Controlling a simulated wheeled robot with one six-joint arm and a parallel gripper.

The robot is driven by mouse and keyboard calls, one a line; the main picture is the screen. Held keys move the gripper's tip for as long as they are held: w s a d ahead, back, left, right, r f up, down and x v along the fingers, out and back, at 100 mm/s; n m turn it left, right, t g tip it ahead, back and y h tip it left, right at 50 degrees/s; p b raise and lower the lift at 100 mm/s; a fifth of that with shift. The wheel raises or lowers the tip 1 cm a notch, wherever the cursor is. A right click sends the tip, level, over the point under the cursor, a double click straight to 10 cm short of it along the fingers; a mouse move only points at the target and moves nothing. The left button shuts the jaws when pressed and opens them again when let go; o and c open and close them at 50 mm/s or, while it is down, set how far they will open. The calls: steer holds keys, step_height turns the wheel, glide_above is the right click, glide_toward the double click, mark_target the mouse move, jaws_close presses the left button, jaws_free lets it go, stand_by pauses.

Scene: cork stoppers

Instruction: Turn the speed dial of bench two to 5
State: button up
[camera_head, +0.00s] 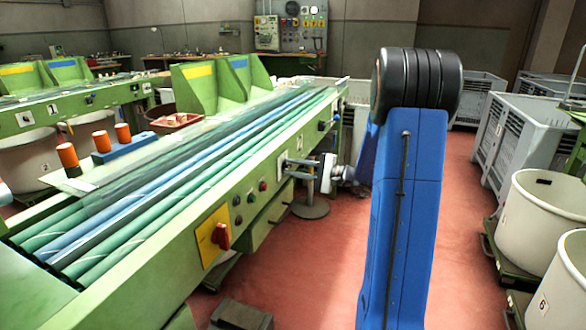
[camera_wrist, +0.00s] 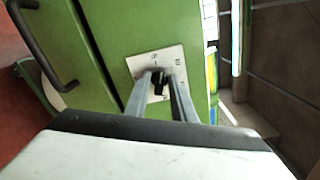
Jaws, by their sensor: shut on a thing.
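The speed dial is a small black knob (camera_wrist: 158,82) on a square white plate (camera_wrist: 136,66) with small dark marks. The plate sits on the green side panel of the bench (camera_wrist: 105,35). My gripper (camera_wrist: 160,77) is at the dial, with its two grey fingers on either side of the knob, shut on it. The marks are too small to read for sure, and the fingers hide part of the plate. In the head view my gripper (camera_head: 289,166) reaches the bench side (camera_head: 262,180) from the right; the knob itself is hidden there.
On the same bench side are a red switch on a yellow plate (camera_head: 215,234) and small buttons (camera_head: 250,197). A dark handle (camera_wrist: 42,45) lies left of the dial in the wrist view. Grey crates (camera_head: 510,135) and white tubs (camera_head: 545,205) stand at the right, across red floor.

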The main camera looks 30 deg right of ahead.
steer(key=shift+f+n, duration=0.15)
steer(key=shift+n, duration=2.05)
steer(key=o, duration=0.7)
steer(key=shift+o, duration=0.2)
steer(key=shift+s+d, duration=0.1)
steer(key=shift+s, duration=0.05)
steer(key=v, duration=1.7)
